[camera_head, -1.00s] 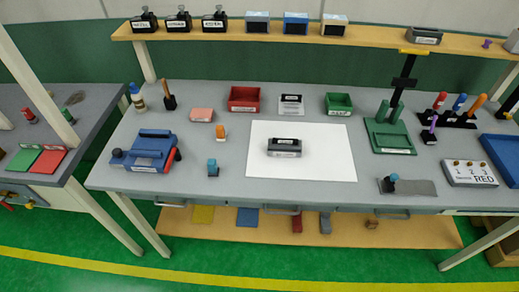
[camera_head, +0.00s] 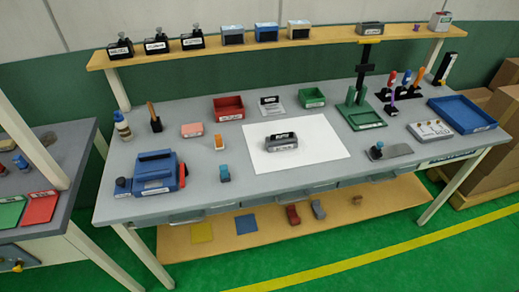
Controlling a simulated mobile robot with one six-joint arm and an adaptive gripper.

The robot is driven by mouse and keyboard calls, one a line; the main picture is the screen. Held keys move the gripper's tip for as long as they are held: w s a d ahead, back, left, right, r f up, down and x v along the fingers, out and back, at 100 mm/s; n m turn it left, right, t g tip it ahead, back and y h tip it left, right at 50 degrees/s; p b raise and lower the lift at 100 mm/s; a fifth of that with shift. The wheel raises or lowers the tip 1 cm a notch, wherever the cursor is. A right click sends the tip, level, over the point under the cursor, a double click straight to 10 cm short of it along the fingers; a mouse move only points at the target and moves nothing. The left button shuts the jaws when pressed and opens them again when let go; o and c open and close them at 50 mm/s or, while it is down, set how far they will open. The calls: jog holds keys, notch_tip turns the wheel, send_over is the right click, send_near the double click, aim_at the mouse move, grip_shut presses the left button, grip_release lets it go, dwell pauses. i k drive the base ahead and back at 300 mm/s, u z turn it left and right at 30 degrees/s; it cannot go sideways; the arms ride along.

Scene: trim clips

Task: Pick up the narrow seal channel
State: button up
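I cannot make out any thing that is clearly a narrow seal channel; the labels are too small to read. A dark grey block with a white label (camera_head: 281,141) lies on a white sheet (camera_head: 323,152) in the middle of the grey workbench (camera_head: 235,198). My gripper is not in view.
A blue device (camera_head: 155,173) stands at the left, with red (camera_head: 229,108) and green (camera_head: 312,97) bins behind. A green stand (camera_head: 358,112) and blue tray (camera_head: 461,113) are at the right. A shelf (camera_head: 290,45) runs above. Cardboard boxes (camera_head: 478,158) stand right of the bench.

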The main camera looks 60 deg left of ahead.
aim_at(275, 145)
jog(key=k, duration=0.25)
jog(key=u, duration=2.2)
jog(key=i, duration=0.5)
jog(key=u, duration=0.15)
